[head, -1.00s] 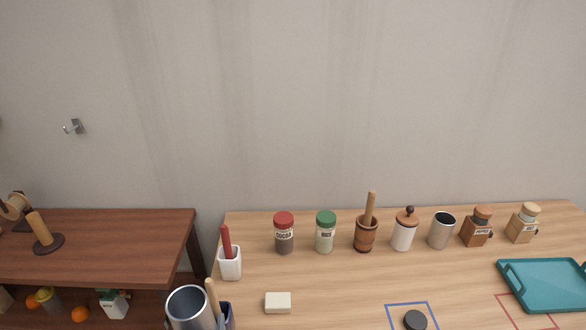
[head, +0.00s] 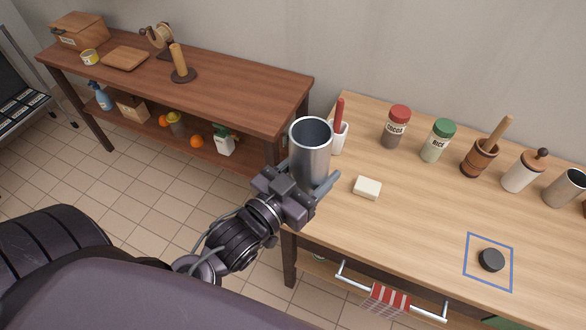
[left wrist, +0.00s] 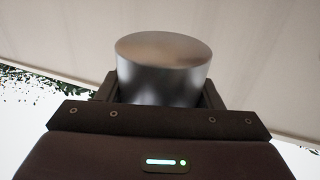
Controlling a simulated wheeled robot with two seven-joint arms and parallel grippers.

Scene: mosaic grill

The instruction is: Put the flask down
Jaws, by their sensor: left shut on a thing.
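The flask is a plain silver metal cylinder (head: 310,158), upright with its open dark mouth facing up. My left gripper (head: 307,177) is shut on its lower part, with a finger along each side. In the head view it appears over the left end of the light wooden table (head: 400,215); whether its base touches the tabletop is hidden. The left wrist view shows the flask's smooth metal side and one round end (left wrist: 162,62) between the fingers. My right gripper is not in view.
A white holder with a red handle (head: 338,138) appears close behind the flask. A cream block (head: 367,188) lies to its right. Jars (head: 396,128), a mortar (head: 478,160) and a canister line the back. A black disc (head: 491,260) lies inside a blue square outline. The table's front middle is clear.

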